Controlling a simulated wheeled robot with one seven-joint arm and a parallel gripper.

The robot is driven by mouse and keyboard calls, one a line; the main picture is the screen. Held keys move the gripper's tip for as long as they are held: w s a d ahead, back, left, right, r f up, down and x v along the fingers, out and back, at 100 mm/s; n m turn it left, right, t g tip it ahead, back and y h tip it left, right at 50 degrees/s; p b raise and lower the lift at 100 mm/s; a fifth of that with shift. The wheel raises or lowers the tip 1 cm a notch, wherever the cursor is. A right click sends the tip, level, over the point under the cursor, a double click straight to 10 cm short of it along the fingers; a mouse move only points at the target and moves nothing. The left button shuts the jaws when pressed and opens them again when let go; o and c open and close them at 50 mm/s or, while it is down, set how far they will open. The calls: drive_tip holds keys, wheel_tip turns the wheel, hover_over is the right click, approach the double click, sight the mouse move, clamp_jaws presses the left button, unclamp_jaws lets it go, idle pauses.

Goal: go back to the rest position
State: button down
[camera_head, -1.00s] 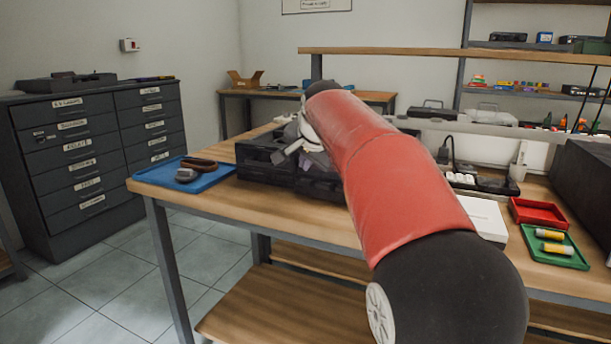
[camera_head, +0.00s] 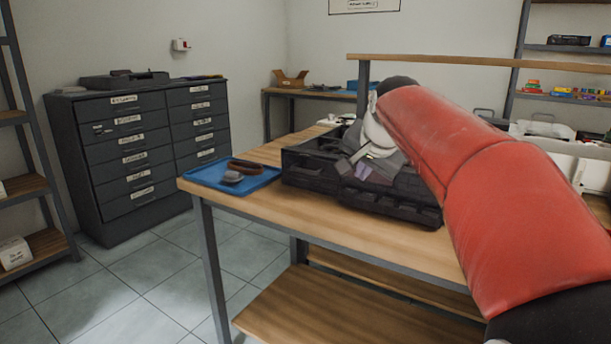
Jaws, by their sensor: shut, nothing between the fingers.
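My gripper (camera_head: 352,168) is at the far end of my red arm, over the black crate (camera_head: 305,178) on the wooden workbench (camera_head: 300,220). It is shut, with nothing seen held in it. Its fingers are small and partly lost against grey and dark shapes in the crate, so I cannot tell whether they touch anything. My arm reaches in from the lower right and hides the right part of the bench.
A blue tray (camera_head: 207,180) with a brown-rimmed item (camera_head: 245,167) and a grey item (camera_head: 232,177) lies left of the crate. A dark drawer cabinet (camera_head: 130,160) stands at the left. Tiled floor (camera_head: 170,275) is clear in front of it.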

drive_tip(key=s+f+n+g, duration=0.1)
drive_tip(key=s+f+n, duration=0.1)
drive_tip(key=s+f, duration=0.5)
drive_tip(key=s+f+n+g, duration=0.1)
drive_tip(key=s+f+n, duration=0.2)
drive_tip(key=s+f, duration=0.4)
drive_tip(key=s+f+n+g, duration=0.1)
drive_tip(key=s+f, duration=0.5)
drive_tip(key=s, duration=1)
drive_tip(key=shift+s+a+f+n, duration=0.35)
drive_tip(key=shift+a+f+n, duration=0.1)
drive_tip(key=shift+n, duration=0.45)
